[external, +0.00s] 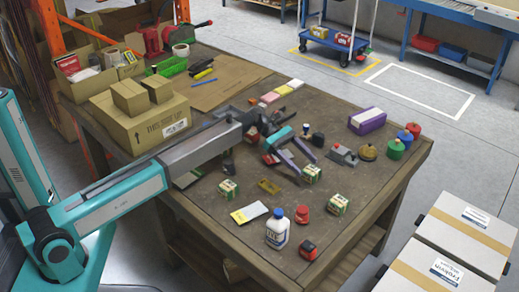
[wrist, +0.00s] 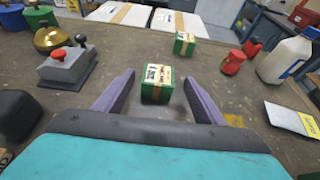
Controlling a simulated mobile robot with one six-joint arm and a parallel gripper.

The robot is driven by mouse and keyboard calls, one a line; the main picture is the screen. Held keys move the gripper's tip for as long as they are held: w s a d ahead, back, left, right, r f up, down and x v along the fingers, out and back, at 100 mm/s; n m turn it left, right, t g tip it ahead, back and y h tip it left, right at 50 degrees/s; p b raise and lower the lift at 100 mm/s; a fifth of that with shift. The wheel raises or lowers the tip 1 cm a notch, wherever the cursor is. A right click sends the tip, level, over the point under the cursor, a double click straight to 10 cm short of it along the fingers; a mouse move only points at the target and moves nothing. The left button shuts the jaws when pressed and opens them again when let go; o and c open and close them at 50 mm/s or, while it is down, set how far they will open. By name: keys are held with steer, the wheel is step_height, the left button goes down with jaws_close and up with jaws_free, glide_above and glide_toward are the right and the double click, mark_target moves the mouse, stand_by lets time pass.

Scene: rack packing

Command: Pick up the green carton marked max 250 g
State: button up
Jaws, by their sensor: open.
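A small green carton (external: 311,174) with a white label stands on the brown table right at my fingertips. In the wrist view this carton (wrist: 156,84) shows between the two purple fingers, toward their tips. My gripper (external: 307,167) is open, and its fingers (wrist: 157,78) hold nothing. A second green carton (external: 339,205) stands nearer the table's front edge and shows behind the first in the wrist view (wrist: 185,43). A third green carton (external: 228,190) stands to the left in the external view. The weight markings are too small to read.
A white bottle (external: 277,229), a red bottle (external: 303,214) and a yellow-white packet (external: 249,213) stand or lie near the front. A grey box with a red knob (wrist: 68,67) is left of my fingers in the wrist view. Cardboard boxes (external: 130,126) fill the table's back left.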

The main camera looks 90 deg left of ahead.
mark_target(310, 169)
steer(key=shift+x, duration=2.6)
steer(key=shift+a, duration=0.15)
steer(key=c, duration=1.4)
